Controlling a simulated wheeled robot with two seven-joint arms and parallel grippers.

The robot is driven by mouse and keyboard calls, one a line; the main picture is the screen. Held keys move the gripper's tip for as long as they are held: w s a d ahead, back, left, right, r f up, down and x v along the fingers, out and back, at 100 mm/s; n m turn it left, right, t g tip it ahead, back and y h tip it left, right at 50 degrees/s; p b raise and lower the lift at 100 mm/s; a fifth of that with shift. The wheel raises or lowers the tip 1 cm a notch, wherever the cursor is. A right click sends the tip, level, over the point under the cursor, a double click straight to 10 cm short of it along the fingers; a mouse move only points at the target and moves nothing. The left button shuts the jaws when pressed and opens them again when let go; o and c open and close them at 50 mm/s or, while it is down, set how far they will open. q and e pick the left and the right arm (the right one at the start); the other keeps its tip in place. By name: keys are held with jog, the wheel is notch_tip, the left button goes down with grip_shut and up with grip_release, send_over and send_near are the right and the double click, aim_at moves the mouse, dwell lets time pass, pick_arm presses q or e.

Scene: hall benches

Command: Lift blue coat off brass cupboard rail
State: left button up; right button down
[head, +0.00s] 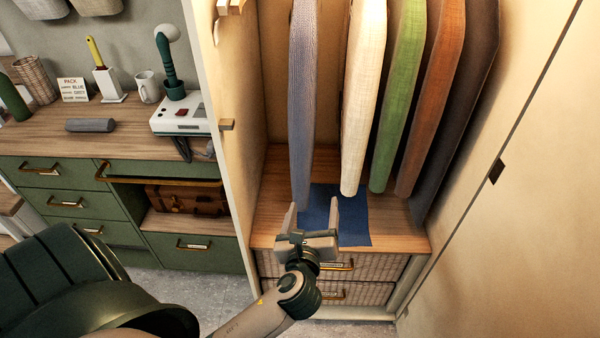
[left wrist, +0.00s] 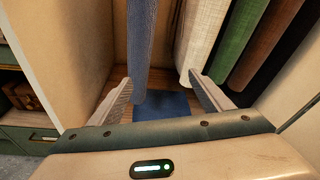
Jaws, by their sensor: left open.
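The blue coat (head: 302,90) hangs at the left of the garments in the cupboard. Its upper end and the brass rail are out of view. My left gripper (head: 316,212) is open and empty in front of the coat's lower end, above the cupboard floor. In the left wrist view the blue coat (left wrist: 141,45) hangs down between the two spread fingers (left wrist: 160,88), nearer the left one. I cannot tell whether a finger touches it. My right gripper is not in view.
Cream (head: 364,90), green (head: 400,90), rust (head: 434,95) and dark (head: 462,100) garments hang to the right. A blue cloth (head: 352,222) lies on the cupboard floor (head: 400,235). The cupboard's left wall (head: 236,165) stands close by. A green counter (head: 90,145) is at left.

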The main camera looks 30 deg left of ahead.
aim_at(302, 142)
pick_arm(q)
notch_tip(302, 142, up, 11)
jog(key=s+a+m+y, duration=0.2)
jog(key=y, duration=0.1)
jog(key=shift+a+t+p, duration=0.15)
jog(key=shift+t+p, duration=0.25)
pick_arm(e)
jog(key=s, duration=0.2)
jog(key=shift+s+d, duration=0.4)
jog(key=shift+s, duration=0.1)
pick_arm(q)
jog(key=p+x, duration=0.1)
jog(key=x, duration=0.7)
jog(key=shift+w+a+r+p, duration=0.1)
jog(key=shift+w+a+p, duration=0.05)
jog(key=shift+w+p, duration=0.15)
jog(key=p+x, duration=0.1)
jog(key=x, duration=0.7)
jog(key=shift+w+a, duration=0.15)
jog(key=shift+w, duration=0.15)
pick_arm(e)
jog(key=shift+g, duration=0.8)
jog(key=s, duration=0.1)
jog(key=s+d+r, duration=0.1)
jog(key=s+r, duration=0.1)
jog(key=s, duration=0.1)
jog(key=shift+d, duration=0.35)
